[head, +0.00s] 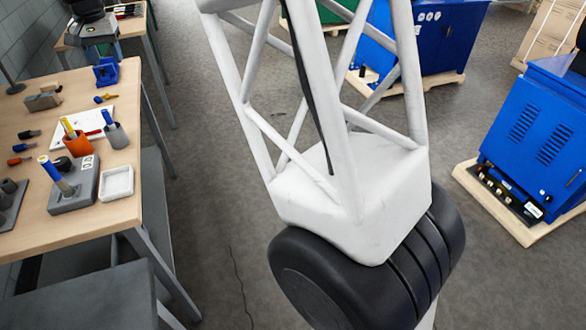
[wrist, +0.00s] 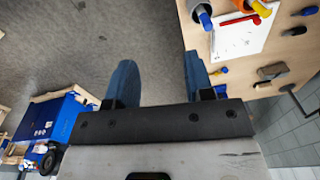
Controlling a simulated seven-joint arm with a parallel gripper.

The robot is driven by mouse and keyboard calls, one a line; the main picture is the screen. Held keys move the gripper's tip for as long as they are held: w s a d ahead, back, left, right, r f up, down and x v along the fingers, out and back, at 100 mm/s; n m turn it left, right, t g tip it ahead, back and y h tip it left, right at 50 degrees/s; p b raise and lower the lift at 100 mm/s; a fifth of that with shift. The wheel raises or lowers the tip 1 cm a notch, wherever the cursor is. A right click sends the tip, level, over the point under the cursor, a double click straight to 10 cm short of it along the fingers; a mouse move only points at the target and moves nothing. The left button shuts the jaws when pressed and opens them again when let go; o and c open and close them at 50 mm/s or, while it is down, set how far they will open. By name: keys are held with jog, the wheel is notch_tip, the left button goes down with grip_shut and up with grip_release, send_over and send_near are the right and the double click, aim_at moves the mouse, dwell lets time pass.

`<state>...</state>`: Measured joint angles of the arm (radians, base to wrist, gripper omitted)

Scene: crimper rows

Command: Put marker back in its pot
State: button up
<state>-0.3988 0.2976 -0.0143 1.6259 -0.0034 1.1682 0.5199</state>
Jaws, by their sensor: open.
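A red marker (head: 95,132) appears to lie flat on a white sheet (head: 93,115) on the wooden workbench; it also shows in the wrist view (wrist: 254,20). An orange pot (head: 79,147) holding a yellow marker (head: 68,127) and a grey pot (head: 118,139) holding a blue marker (head: 108,117) stand by the sheet's near edge. Both pots are partly cut off at the top of the wrist view. My gripper (wrist: 160,80) is open and empty over the floor beside the bench, apart from the marker and pots. It does not show in the head view.
A grey block (head: 73,195) with a blue-handled tool and a white square tray (head: 117,183) sit nearer on the bench. Several small coloured connectors (head: 22,147) lie at its left. A blue cabinet (head: 535,135) stands on a pallet at right.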

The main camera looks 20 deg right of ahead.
jog(key=s+d+r, duration=0.3)
jog(key=s+d, duration=1.8)
jog(key=s+d+f, duration=0.3)
jog(key=s+d, duration=0.1)
jog(key=s, duration=0.5)
jog(key=s+d+f+t, duration=0.1)
jog(key=s+d+f, duration=0.3)
jog(key=s, duration=0.6)
jog(key=s+d+f+n, duration=0.1)
jog(key=s+d+f, duration=0.3)
jog(key=s, duration=0.5)
jog(key=shift+s+d+t, duration=0.25)
jog(key=shift+d+t, duration=0.05)
jog(key=shift+t, duration=0.1)
